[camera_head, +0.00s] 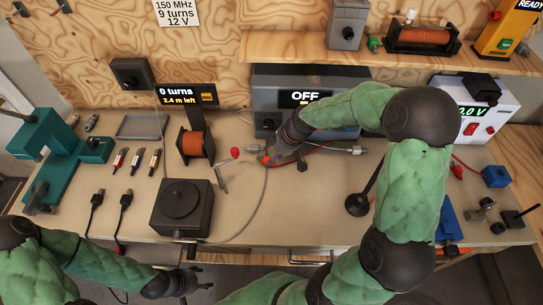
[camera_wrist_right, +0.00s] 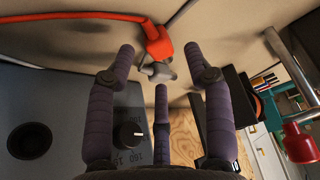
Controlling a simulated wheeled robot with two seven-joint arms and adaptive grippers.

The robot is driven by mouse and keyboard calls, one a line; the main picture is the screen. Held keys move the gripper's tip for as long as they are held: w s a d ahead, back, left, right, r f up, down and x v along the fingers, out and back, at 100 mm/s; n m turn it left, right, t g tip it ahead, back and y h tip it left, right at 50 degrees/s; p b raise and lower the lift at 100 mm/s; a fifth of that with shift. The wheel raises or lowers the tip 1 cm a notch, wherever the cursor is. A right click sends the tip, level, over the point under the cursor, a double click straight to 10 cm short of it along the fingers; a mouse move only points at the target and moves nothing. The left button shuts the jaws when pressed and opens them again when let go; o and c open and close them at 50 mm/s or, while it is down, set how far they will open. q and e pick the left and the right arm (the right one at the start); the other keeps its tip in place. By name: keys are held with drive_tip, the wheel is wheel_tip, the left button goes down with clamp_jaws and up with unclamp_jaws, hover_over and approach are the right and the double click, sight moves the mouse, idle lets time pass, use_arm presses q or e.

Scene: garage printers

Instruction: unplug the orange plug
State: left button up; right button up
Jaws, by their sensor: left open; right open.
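The orange plug (camera_wrist_right: 158,42) shows in the right wrist view just beyond my right fingertips, with an orange cable running left from it and a small grey fitting beside it. In the head view a small orange part (camera_head: 264,160) shows at the tip of my right gripper (camera_head: 274,156). The fingers partly cover the plug's surroundings in the head view, so contact cannot be told. My left gripper (camera_head: 190,279) is open and empty in front of the workbench's front edge.
A grey box with an "OFF" display (camera_head: 306,97) stands behind my right gripper. A red-knobbed lever (camera_head: 226,165), a wire spool (camera_head: 195,145) and a dark turntable unit (camera_head: 181,206) are left of it. A black stand (camera_head: 357,204) is to the right. The front middle of the bench (camera_head: 300,215) is clear.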

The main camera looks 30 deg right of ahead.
drive_tip(key=v, duration=1)
drive_tip(key=shift+s, duration=0.15)
